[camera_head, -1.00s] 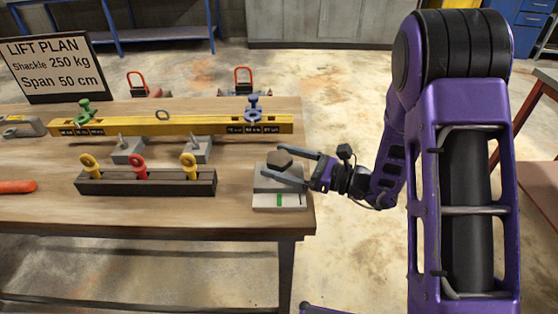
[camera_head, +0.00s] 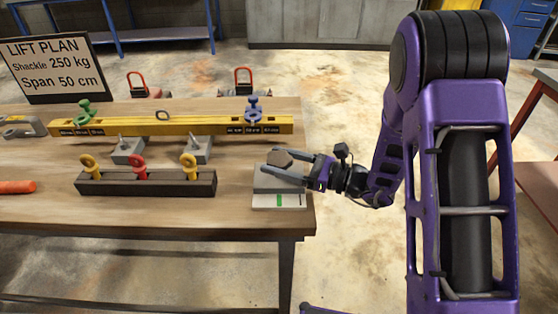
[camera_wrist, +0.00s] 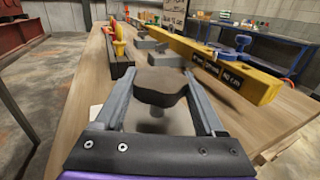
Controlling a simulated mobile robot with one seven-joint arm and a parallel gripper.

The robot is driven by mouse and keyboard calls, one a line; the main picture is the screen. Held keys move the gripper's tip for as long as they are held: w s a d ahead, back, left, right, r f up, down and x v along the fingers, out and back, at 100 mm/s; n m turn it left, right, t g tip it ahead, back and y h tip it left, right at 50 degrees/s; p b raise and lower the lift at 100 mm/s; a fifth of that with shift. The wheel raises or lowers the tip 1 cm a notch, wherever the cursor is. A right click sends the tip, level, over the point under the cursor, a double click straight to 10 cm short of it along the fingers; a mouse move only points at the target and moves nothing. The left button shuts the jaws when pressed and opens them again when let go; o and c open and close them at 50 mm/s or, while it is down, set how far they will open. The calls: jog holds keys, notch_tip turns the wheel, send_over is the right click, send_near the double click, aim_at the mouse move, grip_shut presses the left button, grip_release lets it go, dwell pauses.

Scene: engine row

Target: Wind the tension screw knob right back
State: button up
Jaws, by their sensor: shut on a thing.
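The tension screw knob (camera_head: 280,159) is a dark grey-brown, many-sided knob on top of a grey block (camera_head: 272,184) at the table's right end. The block's pale front face carries a green mark (camera_head: 279,200). My gripper (camera_head: 284,167) reaches in from the right, with its fingers on either side of the knob and shut on it. In the wrist view the knob (camera_wrist: 160,86) sits between the two finger ends. The knob's underside and its screw are mostly hidden.
A yellow beam (camera_head: 170,126) with green and blue shackles rests on grey stands behind. A dark rack (camera_head: 146,183) with red and yellow eye bolts stands to the left. A lift plan sign (camera_head: 55,68) stands at the back left. Bare wood lies between rack and block.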

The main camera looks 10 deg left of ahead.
jog(key=n+g, duration=0.2)
jog(key=g, duration=0.1)
jog(key=shift+w+g, duration=0.1)
jog(key=shift+g, duration=0.3)
jog(key=shift+n+g, duration=1.4)
jog(key=shift+g, duration=0.4)
jog(key=o, duration=1.3)
jog(key=shift+o, duration=0.2)
jog(key=shift+d, duration=0.1)
jog(key=v, duration=1.7)
jog(key=shift+d+r+p, duration=0.2)
jog(key=shift+r+p, duration=0.1)
jog(key=shift+p, duration=0.15)
jog(key=shift+a, duration=0.1)
